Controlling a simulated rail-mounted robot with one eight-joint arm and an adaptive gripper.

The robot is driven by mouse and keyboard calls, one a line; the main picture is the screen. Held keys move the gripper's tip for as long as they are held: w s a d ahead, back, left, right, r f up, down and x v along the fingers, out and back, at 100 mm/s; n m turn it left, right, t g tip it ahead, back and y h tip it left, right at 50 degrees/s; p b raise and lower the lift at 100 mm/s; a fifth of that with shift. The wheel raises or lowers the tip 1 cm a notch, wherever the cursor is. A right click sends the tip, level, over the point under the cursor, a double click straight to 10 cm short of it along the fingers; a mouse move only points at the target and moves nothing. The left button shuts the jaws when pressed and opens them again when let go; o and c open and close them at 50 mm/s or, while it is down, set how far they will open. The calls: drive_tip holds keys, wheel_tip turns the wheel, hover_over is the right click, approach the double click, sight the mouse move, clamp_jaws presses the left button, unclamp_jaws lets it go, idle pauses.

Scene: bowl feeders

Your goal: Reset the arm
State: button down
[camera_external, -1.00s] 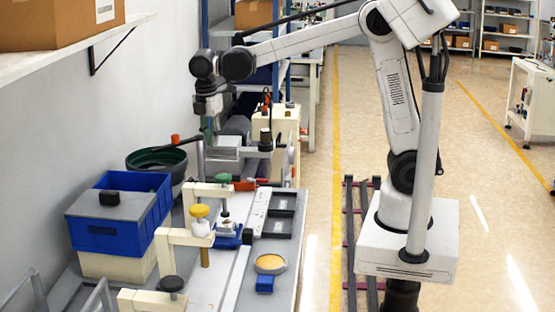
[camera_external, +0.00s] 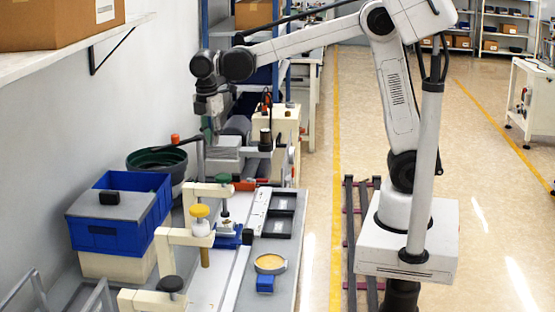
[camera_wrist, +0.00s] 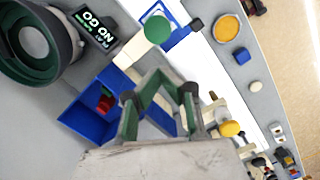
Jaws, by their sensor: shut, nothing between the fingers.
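My arm reaches left over the bench, with the wrist bent down. My gripper (camera_external: 208,128) hangs above the far part of the bench, near the green bowl feeder (camera_external: 157,160). In the wrist view its green and grey fingers (camera_wrist: 160,76) are shut with nothing between them. They sit over the blue bin (camera_wrist: 84,112), which has a small red item inside. The bowl feeder also shows at the upper left of the wrist view (camera_wrist: 32,42).
The blue bin (camera_external: 112,236) stands at the left of the bench. Cream posts with a yellow knob (camera_external: 200,211) and a green knob (camera_external: 223,178) stand mid-bench. A round orange-filled dish (camera_external: 270,264) and blue block (camera_external: 265,284) lie near the front. A shelf with boxes overhangs the left.

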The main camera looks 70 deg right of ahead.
drive_tip(key=s+d+r+m+t+b, duration=0.1)
drive_tip(key=s+d+m+t, duration=0.15)
drive_tip(key=s, duration=0.35)
drive_tip(key=s+d+m+t, duration=0.1)
drive_tip(key=s+d+m, duration=0.3)
drive_tip(key=s, duration=0.2)
drive_tip(key=s+d+f+m+t, duration=0.2)
drive_tip(key=s+f+m, duration=0.1)
drive_tip(key=s, duration=0.3)
drive_tip(key=s+d+f+m+t+y+b, duration=0.1)
drive_tip(key=s+d+f+m+t, duration=0.1)
drive_tip(key=s, duration=0.4)
drive_tip(key=f+m, duration=0.1)
drive_tip(key=m, duration=0.1)
drive_tip(key=shift+s+d+f+m, duration=0.15)
drive_tip(key=shift+d+f+m, duration=0.05)
drive_tip(key=shift+m, duration=0.15)
